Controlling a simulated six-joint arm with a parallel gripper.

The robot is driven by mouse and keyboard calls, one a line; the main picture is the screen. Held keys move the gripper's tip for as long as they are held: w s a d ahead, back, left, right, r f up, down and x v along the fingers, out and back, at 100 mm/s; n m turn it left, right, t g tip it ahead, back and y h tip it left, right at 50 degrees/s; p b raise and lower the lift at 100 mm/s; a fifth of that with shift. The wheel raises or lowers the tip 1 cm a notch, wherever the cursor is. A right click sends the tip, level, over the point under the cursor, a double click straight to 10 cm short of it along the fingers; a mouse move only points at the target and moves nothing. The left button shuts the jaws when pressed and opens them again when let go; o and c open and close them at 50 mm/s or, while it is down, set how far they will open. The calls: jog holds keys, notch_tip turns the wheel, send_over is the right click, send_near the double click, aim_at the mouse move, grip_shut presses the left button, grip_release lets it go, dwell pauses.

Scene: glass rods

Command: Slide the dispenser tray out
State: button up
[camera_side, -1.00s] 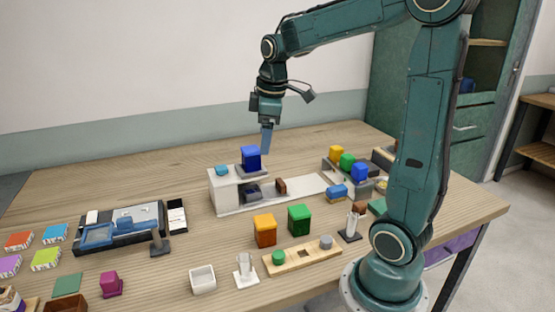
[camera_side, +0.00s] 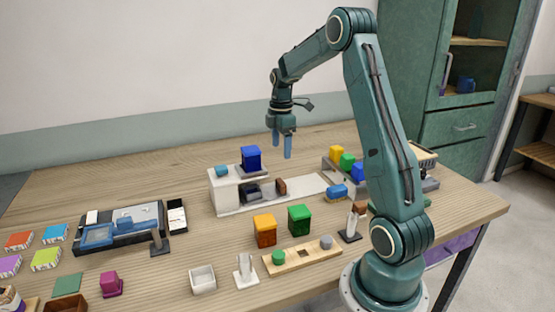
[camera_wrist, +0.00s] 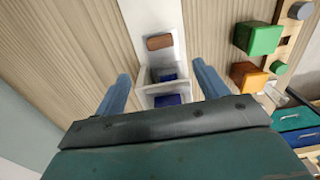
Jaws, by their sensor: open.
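A white dispenser (camera_side: 224,192) stands mid-table in the side view, with a blue block (camera_side: 251,157) on top. At its right, a dark blue piece (camera_side: 252,191) sits at the opening, with a brown handle-like block (camera_side: 281,186) beside it on the long white base (camera_side: 306,189). My gripper (camera_side: 281,148) is open and empty, above the base and fingers down. In the wrist view, my gripper (camera_wrist: 160,72) has its fingers apart on either side of the white tray (camera_wrist: 145,78). The brown block (camera_wrist: 160,42) lies beyond the fingertips. My gripper hides part of the dispenser body.
Orange (camera_side: 265,230) and green (camera_side: 299,219) blocks stand in front of the dispenser. A wooden rack (camera_side: 302,258) lies nearer the front. A grey bin with colored blocks (camera_side: 347,160) is to the right. A blue-and-black device (camera_side: 120,229) is at left. The table behind the dispenser is clear.

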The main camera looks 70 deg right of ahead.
aim_at(281, 182)
jog(key=shift+f, duration=0.15)
notch_tip(281, 182, down, 14)
jog(key=shift+r, duration=0.25)
dwell(0.5)
